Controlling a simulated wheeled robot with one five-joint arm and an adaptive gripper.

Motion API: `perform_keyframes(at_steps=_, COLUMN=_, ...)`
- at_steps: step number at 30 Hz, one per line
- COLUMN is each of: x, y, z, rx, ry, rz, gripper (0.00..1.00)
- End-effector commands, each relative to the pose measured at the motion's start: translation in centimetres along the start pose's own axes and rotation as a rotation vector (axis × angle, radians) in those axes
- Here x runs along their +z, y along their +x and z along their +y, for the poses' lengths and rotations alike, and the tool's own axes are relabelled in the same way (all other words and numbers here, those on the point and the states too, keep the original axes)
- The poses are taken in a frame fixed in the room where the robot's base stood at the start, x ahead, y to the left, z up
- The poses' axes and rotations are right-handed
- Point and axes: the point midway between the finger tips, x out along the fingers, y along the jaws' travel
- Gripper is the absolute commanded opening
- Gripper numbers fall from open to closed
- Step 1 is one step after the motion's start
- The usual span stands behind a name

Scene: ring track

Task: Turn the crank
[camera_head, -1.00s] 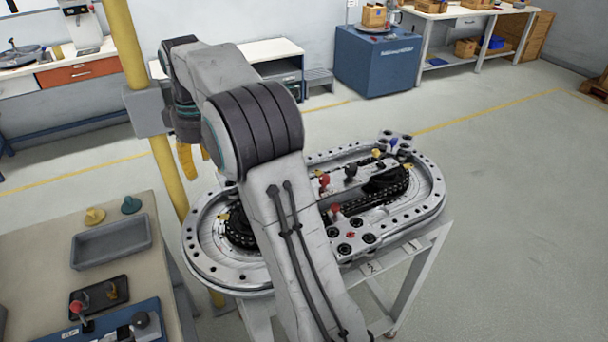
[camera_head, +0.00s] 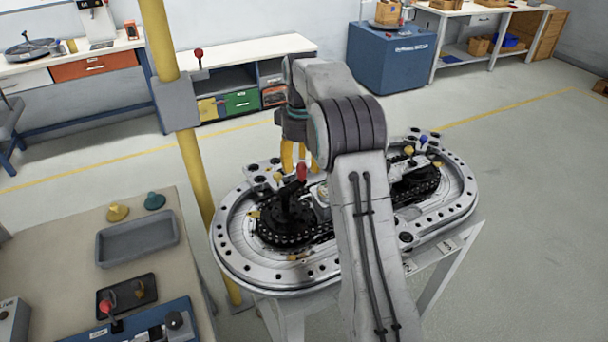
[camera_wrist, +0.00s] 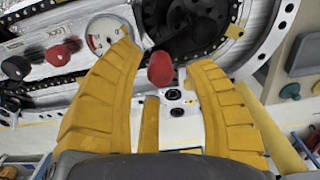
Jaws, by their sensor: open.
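The crank (camera_head: 288,202) is a black arm on the left sprocket of the oval ring track (camera_head: 232,262), with an upright red knob (camera_head: 302,172). My gripper (camera_head: 301,165) points down with its yellow fingers right by this knob. In the wrist view my gripper (camera_wrist: 167,60) is open, and a red knob (camera_wrist: 160,68) shows between the two fingertips, apart from both. I cannot tell whether the tips reach down to its height. My arm hides the middle of the track in the head view.
Another red knob (camera_wrist: 60,52) and a black knob (camera_wrist: 15,67) lie left of the fingers, near a round dial (camera_wrist: 103,32). A yellow post (camera_head: 190,150) stands close to the track's left. A bench with a grey tray (camera_head: 137,240) is at left. Floor at right is clear.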

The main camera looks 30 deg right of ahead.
Motion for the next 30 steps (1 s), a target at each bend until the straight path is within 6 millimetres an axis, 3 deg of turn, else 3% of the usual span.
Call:
perform_keyframes(at_steps=10, x=0.0, y=3.4, z=0.0, rx=0.000, ry=0.000, rz=-0.001, gripper=0.49)
perform_keyframes(at_steps=23, x=0.0, y=3.9, z=0.0, rx=0.000, ry=0.000, rz=0.000, gripper=0.52)
perform_keyframes(at_steps=30, x=0.0, y=3.9, z=0.0, rx=0.000, ry=0.000, rz=0.000, gripper=0.30)
